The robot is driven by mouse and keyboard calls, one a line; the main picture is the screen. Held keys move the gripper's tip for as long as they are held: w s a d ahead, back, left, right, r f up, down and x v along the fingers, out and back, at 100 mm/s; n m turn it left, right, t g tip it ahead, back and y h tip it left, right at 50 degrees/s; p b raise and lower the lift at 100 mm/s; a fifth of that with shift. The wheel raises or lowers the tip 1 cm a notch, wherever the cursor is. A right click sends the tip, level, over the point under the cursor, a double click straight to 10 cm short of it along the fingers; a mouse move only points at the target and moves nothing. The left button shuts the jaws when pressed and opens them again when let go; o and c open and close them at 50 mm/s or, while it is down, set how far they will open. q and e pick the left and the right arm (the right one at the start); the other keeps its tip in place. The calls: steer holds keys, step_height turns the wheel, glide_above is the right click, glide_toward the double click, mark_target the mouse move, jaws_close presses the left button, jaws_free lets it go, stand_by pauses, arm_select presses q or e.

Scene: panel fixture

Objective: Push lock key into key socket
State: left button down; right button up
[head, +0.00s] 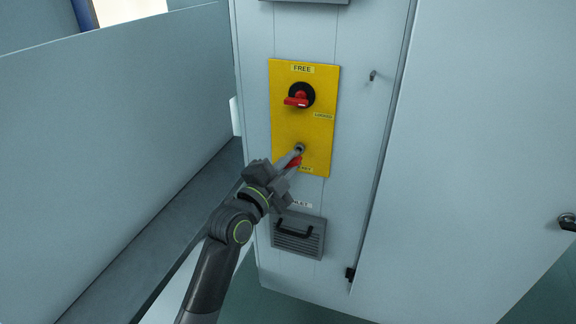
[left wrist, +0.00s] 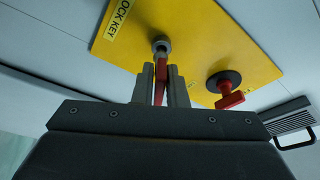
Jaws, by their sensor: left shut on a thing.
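The yellow panel (head: 288,122) is upright on the pale cabinet front. The grey round key socket (head: 300,148) is low on it; it also shows in the left wrist view (left wrist: 161,46). My left gripper (head: 291,158) is at the socket from below left, shut on the red lock key (head: 295,163). In the left wrist view, the key (left wrist: 160,82) stands between the two grey fingers, its far end at the socket's mouth. I cannot tell how deep it is in. The fingers hide much of it. My right gripper is not in view.
A red rotary handle (head: 297,101) on a black disc is above the socket, below the FREE label. A vent with a black handle (head: 297,231) is below the panel. A large grey wall (head: 110,100) stands close on the left. A small knob (head: 373,75) projects at the right.

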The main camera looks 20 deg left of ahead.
arm_select(q)
steer(key=shift+w, duration=0.65)
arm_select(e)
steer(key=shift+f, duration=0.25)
arm_select(q)
steer(key=c, duration=1.4)
jaws_free()
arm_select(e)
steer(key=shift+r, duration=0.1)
arm_select(q)
steer(key=shift+s+a+f, duration=0.1)
steer(key=shift+s+f, duration=0.05)
steer(key=shift+s, duration=0.15)
steer(key=b+v, duration=0.2)
steer(key=v, duration=1.4)
steer(key=shift+s, duration=0.45)
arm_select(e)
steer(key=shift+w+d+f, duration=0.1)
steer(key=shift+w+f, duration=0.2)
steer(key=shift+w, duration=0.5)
